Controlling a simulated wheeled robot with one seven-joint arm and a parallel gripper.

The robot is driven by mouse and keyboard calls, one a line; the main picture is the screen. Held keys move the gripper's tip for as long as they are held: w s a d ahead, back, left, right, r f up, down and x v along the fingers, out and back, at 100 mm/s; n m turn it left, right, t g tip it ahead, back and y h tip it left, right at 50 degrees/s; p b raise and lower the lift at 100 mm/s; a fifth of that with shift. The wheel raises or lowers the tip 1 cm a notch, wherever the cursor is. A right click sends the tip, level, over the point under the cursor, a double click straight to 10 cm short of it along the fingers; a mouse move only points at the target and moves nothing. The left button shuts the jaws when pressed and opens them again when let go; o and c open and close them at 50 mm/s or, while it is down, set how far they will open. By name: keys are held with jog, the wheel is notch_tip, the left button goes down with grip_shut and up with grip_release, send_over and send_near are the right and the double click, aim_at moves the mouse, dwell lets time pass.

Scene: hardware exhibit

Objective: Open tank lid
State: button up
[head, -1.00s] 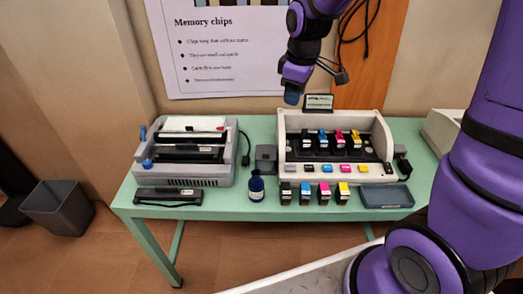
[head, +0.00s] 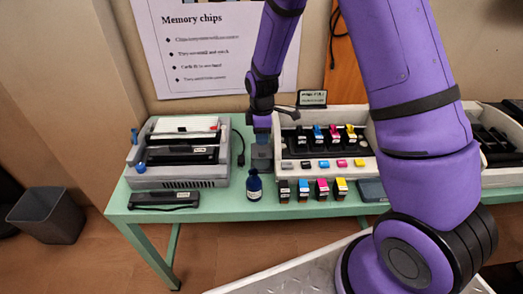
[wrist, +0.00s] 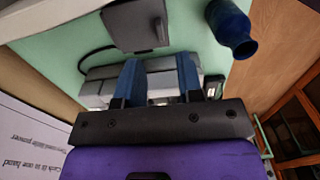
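I take the small dark grey box with a flat lid (head: 262,160) between the two machines for the tank. Its lid lies flat and looks shut; it also shows at the top of the wrist view (wrist: 135,24). My gripper (head: 262,127) is just above and behind the box in the head view, pointing down. In the wrist view my gripper (wrist: 158,66) has its two blue fingers apart with nothing held between them. The box appears beyond the fingertips, apart from them.
A dark blue bottle (head: 254,186) stands in front of the box. A grey printer (head: 180,153) is to the left, with a cable near the box. A white cartridge machine (head: 352,177) is to the right. Several ink cartridges (head: 303,189) stand along the front.

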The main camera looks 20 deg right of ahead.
aim_at(262, 149)
notch_tip(262, 149, down, 7)
dwell(0.3)
grip_shut()
